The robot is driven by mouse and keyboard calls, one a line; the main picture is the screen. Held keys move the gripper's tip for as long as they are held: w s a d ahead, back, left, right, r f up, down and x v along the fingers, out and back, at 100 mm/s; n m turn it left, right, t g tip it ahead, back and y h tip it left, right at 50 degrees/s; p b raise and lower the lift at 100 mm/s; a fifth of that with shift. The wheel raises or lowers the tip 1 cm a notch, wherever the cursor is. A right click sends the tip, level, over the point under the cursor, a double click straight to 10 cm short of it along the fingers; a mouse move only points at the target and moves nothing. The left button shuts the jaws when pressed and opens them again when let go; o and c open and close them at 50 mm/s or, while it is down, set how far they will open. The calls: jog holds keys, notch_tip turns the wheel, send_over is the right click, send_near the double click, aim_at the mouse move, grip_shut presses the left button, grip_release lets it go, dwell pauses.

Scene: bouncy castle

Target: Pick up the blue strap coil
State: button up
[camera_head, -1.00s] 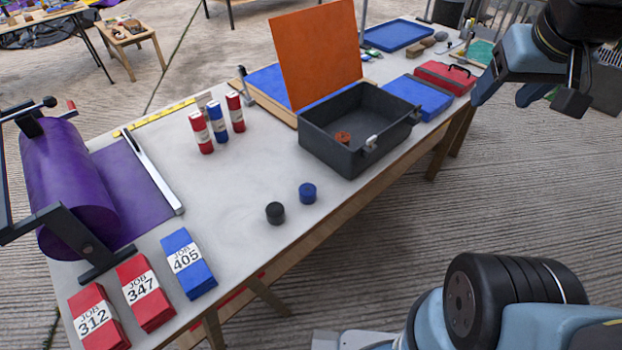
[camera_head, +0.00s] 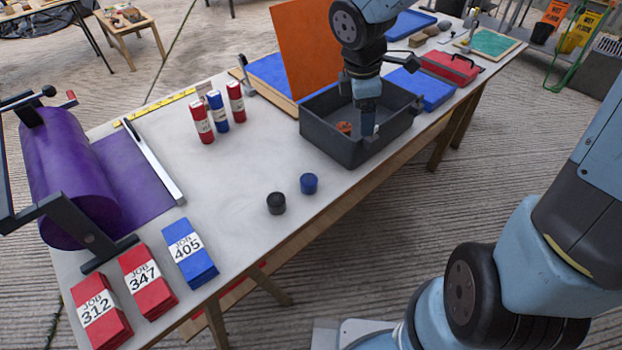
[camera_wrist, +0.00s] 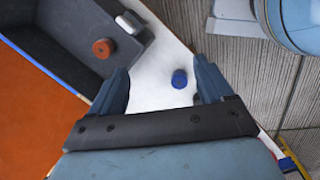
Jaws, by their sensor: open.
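The blue strap coil (camera_head: 309,183) stands on the grey-white table near its front edge. In the wrist view the blue coil (camera_wrist: 179,78) shows between the lines of my two fingers, nearer the right one, and apart from both. My gripper (camera_head: 368,128) points down and appears in front of or over the dark grey bin, up and right of the coil in the head view. Its fingers (camera_wrist: 160,72) are spread and empty in the wrist view.
A black coil (camera_head: 276,203) stands just left of the blue one. The grey bin (camera_head: 335,147) with an orange coil (camera_head: 344,127) inside is close to my gripper. Job-numbered packs (camera_head: 190,252) lie at front left. The table around the coils is clear.

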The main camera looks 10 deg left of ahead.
aim_at(309, 179)
jog(key=s+a+f+n+g+y, duration=0.2)
jog(key=a+f+n, duration=0.6)
jog(key=a, duration=0.3)
jog(key=shift+n, duration=0.3)
notch_tip(309, 179, down, 14)
jog(key=shift+s+a+r, duration=0.15)
jog(key=c, duration=1.2)
